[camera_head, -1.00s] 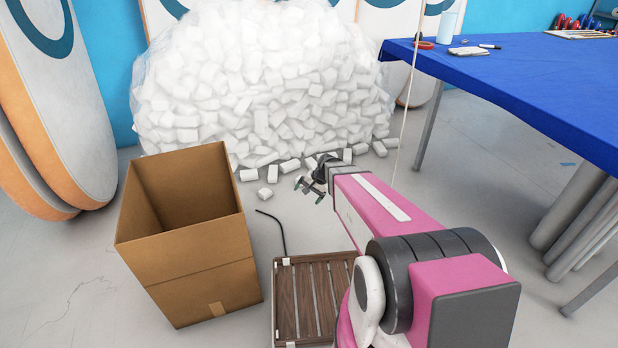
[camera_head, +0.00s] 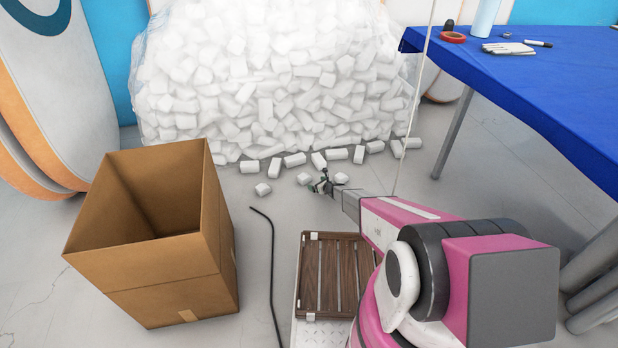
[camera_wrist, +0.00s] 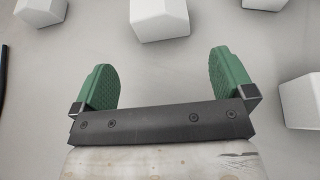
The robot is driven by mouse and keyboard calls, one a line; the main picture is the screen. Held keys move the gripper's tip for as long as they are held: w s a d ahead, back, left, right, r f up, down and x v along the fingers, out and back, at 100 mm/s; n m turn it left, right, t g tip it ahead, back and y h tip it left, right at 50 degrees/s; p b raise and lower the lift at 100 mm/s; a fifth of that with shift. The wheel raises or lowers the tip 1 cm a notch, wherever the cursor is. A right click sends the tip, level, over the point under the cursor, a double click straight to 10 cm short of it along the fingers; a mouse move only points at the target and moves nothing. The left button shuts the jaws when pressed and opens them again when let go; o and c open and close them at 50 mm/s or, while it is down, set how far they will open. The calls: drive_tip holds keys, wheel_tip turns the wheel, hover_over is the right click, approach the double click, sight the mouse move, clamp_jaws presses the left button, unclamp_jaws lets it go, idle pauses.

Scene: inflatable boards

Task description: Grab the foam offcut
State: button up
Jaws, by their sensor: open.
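Several white foam offcuts lie loose on the grey floor in front of a big heap; one foam offcut (camera_head: 263,189) lies left of my gripper (camera_head: 322,186), and another (camera_head: 304,179) lies close to its left. I cannot tell which one the task means. In the wrist view my gripper (camera_wrist: 164,68) has its two green fingers spread apart, with bare floor between them. A white offcut (camera_wrist: 158,18) lies just beyond the fingertips, about midway between them. Another offcut (camera_wrist: 302,101) lies right of the right finger. Nothing is held.
A large wrapped heap of white foam pieces (camera_head: 270,75) stands behind. An open cardboard box (camera_head: 165,285) stands at the left, its visible inside empty. A thin black rod (camera_head: 272,270) lies on the floor near it. A blue-covered table (camera_head: 560,90) stands at the right.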

sight(308, 179)
drive_tip(key=x, duration=1)
drive_tip(key=shift+w+a, duration=0.1)
drive_tip(key=shift+w, duration=0.2)
drive_tip(key=shift+c, duration=0.3)
drive_tip(key=c, duration=0.7)
